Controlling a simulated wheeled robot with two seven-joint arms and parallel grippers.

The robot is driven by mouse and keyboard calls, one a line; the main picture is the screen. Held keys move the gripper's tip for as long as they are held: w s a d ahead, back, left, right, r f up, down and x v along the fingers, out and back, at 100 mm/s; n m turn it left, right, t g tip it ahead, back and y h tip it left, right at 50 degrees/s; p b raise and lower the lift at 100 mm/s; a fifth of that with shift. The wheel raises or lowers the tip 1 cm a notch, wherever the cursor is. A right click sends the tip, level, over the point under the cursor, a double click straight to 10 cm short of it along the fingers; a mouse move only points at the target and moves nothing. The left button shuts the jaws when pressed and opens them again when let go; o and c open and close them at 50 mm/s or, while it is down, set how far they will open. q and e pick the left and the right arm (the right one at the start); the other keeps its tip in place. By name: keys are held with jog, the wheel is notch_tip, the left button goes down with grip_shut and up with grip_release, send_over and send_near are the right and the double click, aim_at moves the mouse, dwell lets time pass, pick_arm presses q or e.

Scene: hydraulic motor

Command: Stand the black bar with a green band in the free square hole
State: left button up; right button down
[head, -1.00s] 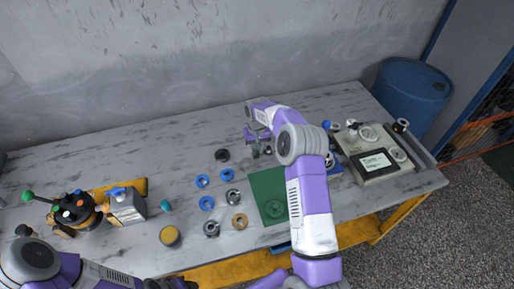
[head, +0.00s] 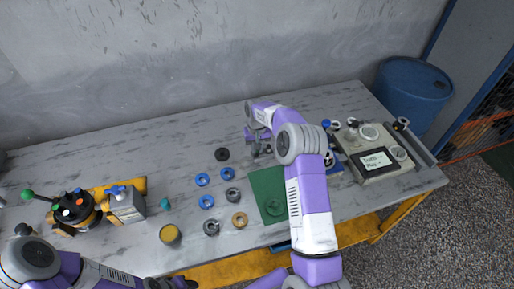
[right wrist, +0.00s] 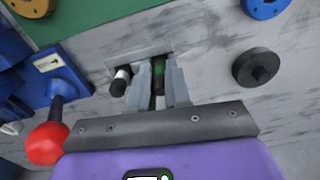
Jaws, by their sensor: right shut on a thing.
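The black bar with a green band (right wrist: 158,80) is between the fingers of my right gripper (right wrist: 168,75) in the right wrist view. The gripper is shut on it. The bar's far end is at a grey block (right wrist: 133,53); the fingers hide whether it is in a hole. A black bar with a white band (right wrist: 121,80) stands at the block, just left of the fingers. In the head view my right gripper (head: 252,135) is small, at the back of the table, and the held bar cannot be made out.
A black disc (right wrist: 256,67) with a knob lies right of the gripper. A red ball-topped lever (right wrist: 46,142) on a blue part stands left. A green mat (head: 267,190), several rings, and a device with a screen (head: 374,160) share the table.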

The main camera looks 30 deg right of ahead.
jog(key=shift+f, duration=0.45)
dwell(0.5)
jog(key=c, duration=0.6)
grip_release()
jog(key=shift+r+p, duration=2.15)
jog(key=shift+r, duration=1.4)
